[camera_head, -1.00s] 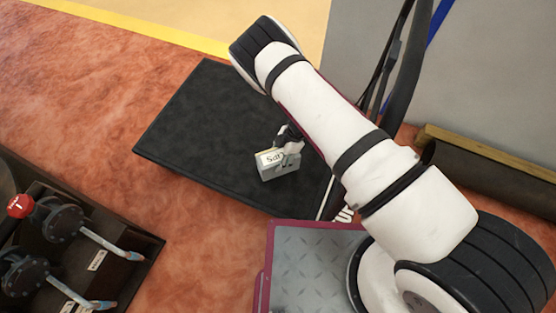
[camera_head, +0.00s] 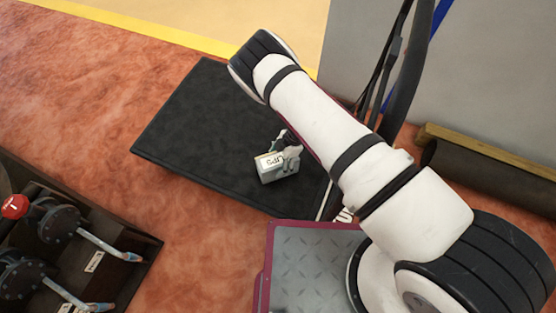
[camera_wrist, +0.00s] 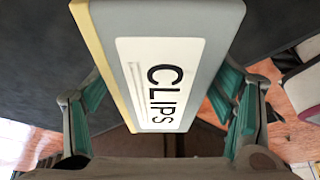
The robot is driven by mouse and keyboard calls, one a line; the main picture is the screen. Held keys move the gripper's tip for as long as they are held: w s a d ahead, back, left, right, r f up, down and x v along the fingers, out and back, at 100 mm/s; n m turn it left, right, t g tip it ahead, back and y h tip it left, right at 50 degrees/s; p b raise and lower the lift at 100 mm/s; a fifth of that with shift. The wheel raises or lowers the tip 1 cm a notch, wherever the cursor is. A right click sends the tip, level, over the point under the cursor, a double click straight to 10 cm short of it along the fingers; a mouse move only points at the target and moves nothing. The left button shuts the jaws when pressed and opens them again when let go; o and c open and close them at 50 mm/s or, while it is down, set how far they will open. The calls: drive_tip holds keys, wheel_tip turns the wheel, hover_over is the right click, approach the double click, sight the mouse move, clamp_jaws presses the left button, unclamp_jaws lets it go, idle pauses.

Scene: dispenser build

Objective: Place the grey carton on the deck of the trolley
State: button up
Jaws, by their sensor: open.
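The grey carton (camera_head: 277,168) stands on the black deck of the trolley (camera_head: 200,125), near the deck's right front part. In the wrist view the carton (camera_wrist: 205,60) shows a white label reading CLIPS and a yellowish edge. My gripper (camera_head: 290,152) is at the carton, partly hidden behind my arm in the head view. In the wrist view its green-padded fingers (camera_wrist: 160,105) are spread on either side of the carton, with gaps showing beside it. The carton's underside is hidden.
A dark dispenser box with levers and a red knob (camera_head: 15,206) stands at the lower left. A dark roll and a wooden strip (camera_head: 490,152) lie at the right by the grey wall. Dark upright tubes (camera_head: 400,75) rise behind my arm. Orange floor is clear at the left.

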drive_tip(key=shift+r, duration=0.1)
drive_tip(key=p+v, duration=0.3)
drive_tip(key=v, duration=0.9)
drive_tip(key=shift+r, duration=0.1)
drive_tip(key=shift+s+a, duration=0.1)
